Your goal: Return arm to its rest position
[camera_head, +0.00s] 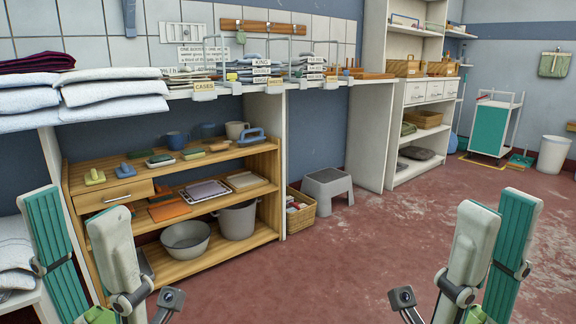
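My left gripper (72,203) is at the lower left, in front of the wooden shelf unit. Its two fingers point up and stand apart, with a teal pad showing on one finger and the pale back of the other. Nothing shows between them. My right gripper (501,200) is at the lower right, above the red floor. Its fingers also point up, and the teal pad of the far-right finger shows beside the pale one. It looks open and holds nothing visible. Both wrists run out of the bottom of the picture.
The wooden shelf unit (222,157) holds cups, brushes, a basin (186,238) and a pot (237,220). Folded linen (112,91) lies on the counter at left. A grey step stool (327,190) and wicker box (300,214) stand beyond. The red floor (350,265) between my grippers is clear.

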